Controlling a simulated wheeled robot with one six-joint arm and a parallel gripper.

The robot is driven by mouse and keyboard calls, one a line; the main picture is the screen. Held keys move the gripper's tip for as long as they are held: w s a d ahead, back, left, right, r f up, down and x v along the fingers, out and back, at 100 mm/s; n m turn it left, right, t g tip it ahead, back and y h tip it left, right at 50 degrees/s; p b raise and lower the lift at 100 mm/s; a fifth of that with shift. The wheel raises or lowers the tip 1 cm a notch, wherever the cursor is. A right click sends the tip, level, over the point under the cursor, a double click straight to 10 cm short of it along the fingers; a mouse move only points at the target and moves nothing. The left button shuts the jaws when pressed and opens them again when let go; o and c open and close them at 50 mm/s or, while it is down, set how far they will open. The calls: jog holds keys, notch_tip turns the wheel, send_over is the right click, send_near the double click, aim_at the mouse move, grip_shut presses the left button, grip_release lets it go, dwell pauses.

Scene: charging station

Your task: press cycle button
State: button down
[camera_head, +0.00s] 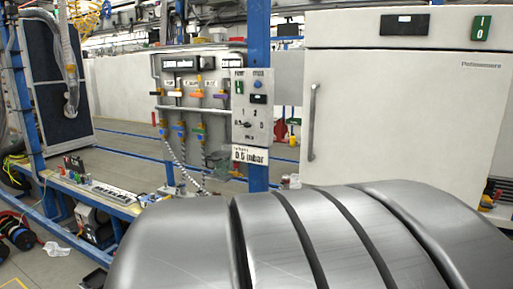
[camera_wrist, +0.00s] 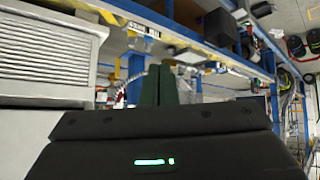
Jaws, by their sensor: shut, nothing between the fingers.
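A grey control panel (camera_head: 266,112) hangs on a blue post in the head view. Near its top are a green switch (camera_head: 239,87) and, to the right of it, a small round blue button (camera_head: 258,85), each under a label too small to read surely. A dark display sits below the blue button. My gripper (camera_wrist: 159,72) shows in the wrist view with its two dark fingers together and nothing between them. It is not seen in the head view. I cannot make out the panel in the wrist view, so the gap between gripper and button cannot be told.
A large white cabinet (camera_head: 407,120) with a long handle stands right of the panel. Left of it is a board (camera_head: 202,85) with several coloured valves and a hose. A low blue bench (camera_head: 125,210) runs along the left. My grey arm covers the bottom of the head view.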

jog(key=w+a+r+n+t+y+p, duration=0.25)
jog(key=w+a+r, duration=0.25)
jog(key=a+r, duration=0.55)
jog(key=w+a+r+n+t+y+p, duration=0.2)
jog(key=w+a+r+n+y+p, duration=0.25)
jog(key=a+r, duration=0.6)
jog(key=s+a+r+n+y+p, duration=0.2)
jog(key=a+r+y, duration=0.2)
jog(key=a+r, duration=0.5)
jog(key=s+a+r+n+y+p, duration=0.2)
jog(key=a+r+n+y+p, duration=0.1)
jog(key=a+r, duration=0.6)
jog(key=a, duration=0.2)
jog(key=shift+s+a+y, duration=0.15)
jog(key=shift+a+y, duration=0.15)
jog(key=shift+y, duration=0.1)
jog(key=shift+d+t, duration=0.1)
jog(key=shift+t, duration=0.15)
